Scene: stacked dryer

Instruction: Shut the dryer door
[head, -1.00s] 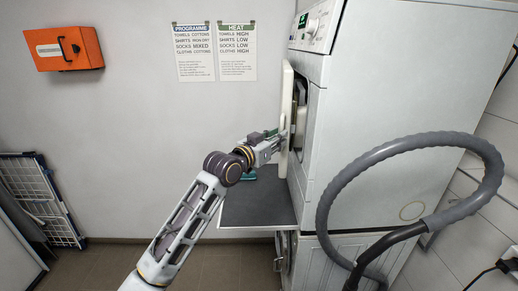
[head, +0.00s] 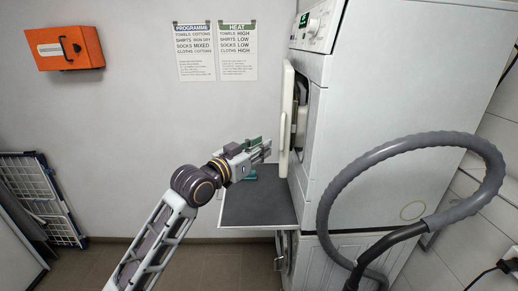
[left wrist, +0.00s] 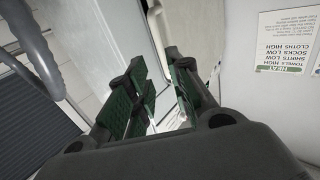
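The white dryer door (head: 287,112) stands ajar on the front of the upper dryer (head: 375,125), seen almost edge-on in the head view. A dark gap shows between the door and the dryer body. A pale upright handle (head: 282,132) is on the door's outer face. My left gripper (head: 266,149) is just left of the door's lower part and seems apart from it. In the left wrist view its green-padded fingers (left wrist: 162,75) are spread with nothing held between them. My right gripper is in neither view.
A thick grey hose (head: 335,190) loops in front of the dryer. An orange box (head: 65,48) hangs on the wall; a rack (head: 40,195) stands at left.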

